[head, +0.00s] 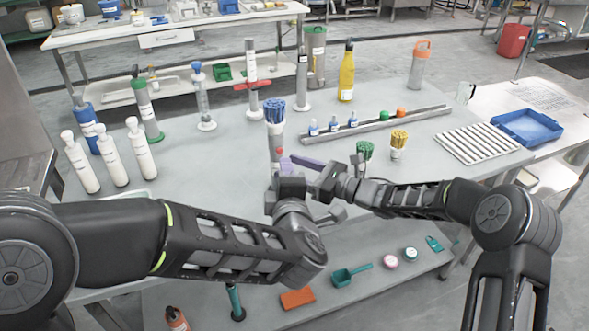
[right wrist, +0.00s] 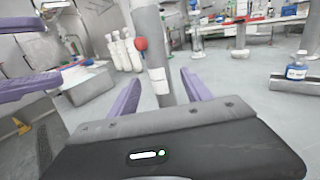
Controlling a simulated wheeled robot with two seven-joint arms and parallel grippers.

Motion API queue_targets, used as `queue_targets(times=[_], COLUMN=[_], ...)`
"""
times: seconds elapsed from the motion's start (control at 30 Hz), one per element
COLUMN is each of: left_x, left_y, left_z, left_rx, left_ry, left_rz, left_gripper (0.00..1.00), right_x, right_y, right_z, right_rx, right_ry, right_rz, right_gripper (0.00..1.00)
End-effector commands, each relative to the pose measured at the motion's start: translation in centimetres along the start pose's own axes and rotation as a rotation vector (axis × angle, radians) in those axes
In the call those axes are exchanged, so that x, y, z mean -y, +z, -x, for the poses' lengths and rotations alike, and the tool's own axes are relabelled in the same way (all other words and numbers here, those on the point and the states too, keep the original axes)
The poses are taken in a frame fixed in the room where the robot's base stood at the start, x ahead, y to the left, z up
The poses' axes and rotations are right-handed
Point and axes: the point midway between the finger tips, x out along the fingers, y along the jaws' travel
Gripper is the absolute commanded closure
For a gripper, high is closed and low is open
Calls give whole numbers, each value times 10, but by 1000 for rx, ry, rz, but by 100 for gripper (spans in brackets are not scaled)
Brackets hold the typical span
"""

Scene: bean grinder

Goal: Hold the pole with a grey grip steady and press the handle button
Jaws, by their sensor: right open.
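The grey pole (head: 276,145) stands upright near the table's middle, with a blue bunched top (head: 275,111) above it in the head view. A red button (head: 280,152) sticks out of its side. In the right wrist view the pole (right wrist: 164,55) has a white band and the red button (right wrist: 141,43) on its left. My right gripper (right wrist: 160,84) is open, its purple fingers on either side of the pole with gaps. My left gripper (head: 290,187) is close by in the head view, its fingertips hidden; purple finger parts (right wrist: 30,88) show at the wrist view's left.
Cups with green (head: 365,150) and yellow (head: 399,138) tops stand right of the pole. White bottles (head: 110,156) stand at left. The table between them is clear.

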Motion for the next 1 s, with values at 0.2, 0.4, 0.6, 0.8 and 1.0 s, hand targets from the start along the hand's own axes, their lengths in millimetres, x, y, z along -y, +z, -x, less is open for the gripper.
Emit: queue_targets(times=[0.2,0.4,0.6,0.8,1.0], left_x=[0,0,0,0,0], left_y=[0,0,0,0,0], left_z=[0,0,0,0,0], left_rx=[0,0,0,0,0], left_ry=[0,0,0,0,0], left_rz=[0,0,0,0,0], left_gripper=[64,64,64,64,64], right_x=[-1,0,0,0,0], right_y=[0,0,0,0,0], right_z=[-26,-56,-72,-74,-73], right_rx=[2,1,0,0,0], right_ry=[2,1,0,-1,-1], right_rz=[-2,-2,-2,-2,-2], right_gripper=[43,43,43,43,52])
